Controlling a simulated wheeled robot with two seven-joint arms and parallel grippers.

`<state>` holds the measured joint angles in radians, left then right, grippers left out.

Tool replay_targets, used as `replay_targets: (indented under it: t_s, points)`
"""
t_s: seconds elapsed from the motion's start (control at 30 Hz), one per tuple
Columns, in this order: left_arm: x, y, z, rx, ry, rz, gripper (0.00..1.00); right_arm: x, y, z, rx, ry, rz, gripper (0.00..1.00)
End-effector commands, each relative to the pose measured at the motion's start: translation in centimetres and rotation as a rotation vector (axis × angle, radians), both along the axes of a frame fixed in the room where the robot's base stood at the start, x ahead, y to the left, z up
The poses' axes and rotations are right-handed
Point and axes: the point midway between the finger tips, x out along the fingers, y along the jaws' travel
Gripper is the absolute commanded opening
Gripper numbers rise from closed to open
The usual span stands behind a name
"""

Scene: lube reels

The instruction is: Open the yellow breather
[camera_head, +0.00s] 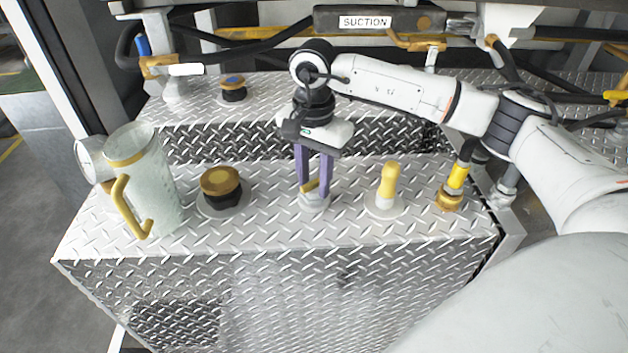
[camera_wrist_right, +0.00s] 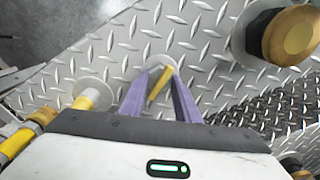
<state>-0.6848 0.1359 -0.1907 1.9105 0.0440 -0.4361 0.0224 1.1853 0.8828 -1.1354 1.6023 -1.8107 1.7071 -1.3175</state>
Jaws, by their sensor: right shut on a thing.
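My right gripper (camera_head: 314,192) points down onto the diamond-plate top, its two purple fingers on either side of a small yellow handle (camera_head: 310,186). The handle slants up from a round grey base (camera_head: 313,204) on the plate. In the right wrist view the yellow handle (camera_wrist_right: 160,88) lies between the fingertips (camera_wrist_right: 161,80), slanted. The fingers are shut on it; its exact contact points are partly hidden. To the right stands an upright yellow knob (camera_head: 388,182) on a pale disc; no gripper touches it. I cannot tell from a label which yellow part is the breather. My left gripper is out of view.
A clear jug with a yellow handle (camera_head: 128,205) stands at the left. A brass-topped black cap (camera_head: 222,190) sits between it and my gripper. A yellow-banded hose fitting (camera_head: 455,185) is at the right. A SUCTION-labelled bar (camera_head: 375,20) crosses behind. Bare plate lies in front.

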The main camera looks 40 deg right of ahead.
Motion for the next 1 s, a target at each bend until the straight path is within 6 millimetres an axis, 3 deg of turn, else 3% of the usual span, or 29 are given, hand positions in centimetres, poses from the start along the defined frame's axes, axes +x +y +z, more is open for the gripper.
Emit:
replay_targets:
  t_s: [0.2, 0.57, 1.0]
  points:
    - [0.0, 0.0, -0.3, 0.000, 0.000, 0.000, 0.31, 0.0, 0.0, 0.0, 0.002, -0.002, 0.050, 0.07]
    - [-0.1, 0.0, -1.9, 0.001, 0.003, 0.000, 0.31, 0.1, 0.1, 0.0, 0.002, -0.003, 0.515, 0.07]
    - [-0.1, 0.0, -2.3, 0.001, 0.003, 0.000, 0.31, 0.1, 0.1, 0.0, 0.001, -0.003, 0.635, 0.07]
